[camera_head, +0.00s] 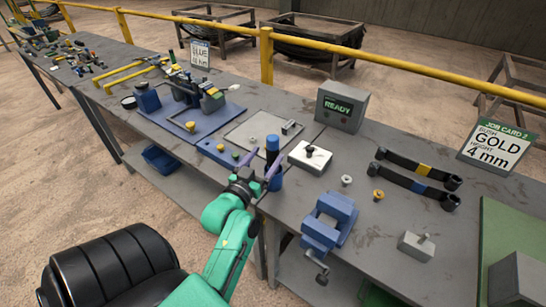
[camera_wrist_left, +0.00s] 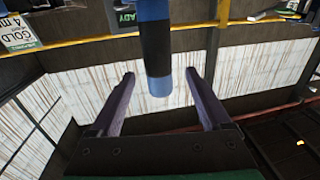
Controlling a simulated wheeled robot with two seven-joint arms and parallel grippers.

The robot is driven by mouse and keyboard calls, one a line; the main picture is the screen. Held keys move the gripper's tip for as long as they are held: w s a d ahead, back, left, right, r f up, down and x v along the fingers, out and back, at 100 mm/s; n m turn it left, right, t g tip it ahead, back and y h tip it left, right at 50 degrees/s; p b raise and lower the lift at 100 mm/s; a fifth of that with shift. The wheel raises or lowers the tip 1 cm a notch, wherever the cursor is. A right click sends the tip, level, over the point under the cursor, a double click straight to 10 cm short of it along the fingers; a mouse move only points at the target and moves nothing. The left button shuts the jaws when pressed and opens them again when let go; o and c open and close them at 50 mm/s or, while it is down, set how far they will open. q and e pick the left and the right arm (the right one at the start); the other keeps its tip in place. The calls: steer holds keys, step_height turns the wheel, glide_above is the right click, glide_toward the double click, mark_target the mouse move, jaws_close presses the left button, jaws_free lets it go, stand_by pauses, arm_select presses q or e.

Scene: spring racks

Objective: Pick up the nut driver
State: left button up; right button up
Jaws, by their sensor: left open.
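The nut driver appears to be the upright blue cylinder with a black band (camera_head: 272,144) at the front middle of the bench. In the left wrist view the blue and black cylinder (camera_wrist_left: 156,45) comes down from the top, between the lines of the two fingers. My left gripper (camera_head: 266,158) is open, its purple fingers reaching toward the cylinder from the front. In the wrist view the fingertips (camera_wrist_left: 159,73) stand apart on either side of it, with gaps showing. I cannot tell whether the cylinder is fully between them. My right gripper is not in view.
A blue vise (camera_head: 330,220) stands close right of my left gripper. A white block with a knob (camera_head: 310,157), a grey READY box (camera_head: 342,105) and two black straps (camera_head: 417,179) lie beyond. A blue fixture tray (camera_head: 190,124) is to the left. A yellow rail (camera_head: 267,55) runs behind.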

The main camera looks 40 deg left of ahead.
mark_target(270, 148)
arm_select(q)
steer(key=w+p, duration=0.1)
steer(key=w+r, duration=0.1)
steer(key=w, duration=0.1)
steer(key=w+a+p, duration=0.1)
steer(key=w, duration=0.1)
steer(key=shift+w+r+p, duration=0.2)
steer(key=shift+r+p, duration=0.05)
steer(key=shift+p, duration=0.05)
steer(key=shift+w+a+f, duration=0.15)
steer(key=shift+w+f, duration=0.05)
steer(key=shift+w, duration=0.35)
steer(key=shift+w+a+f, duration=0.15)
steer(key=shift+w+f, duration=0.05)
steer(key=shift+w, duration=0.35)
steer(key=shift+w+f, duration=0.1)
steer(key=shift+f, duration=0.05)
jaws_close()
steer(key=shift+r, duration=0.2)
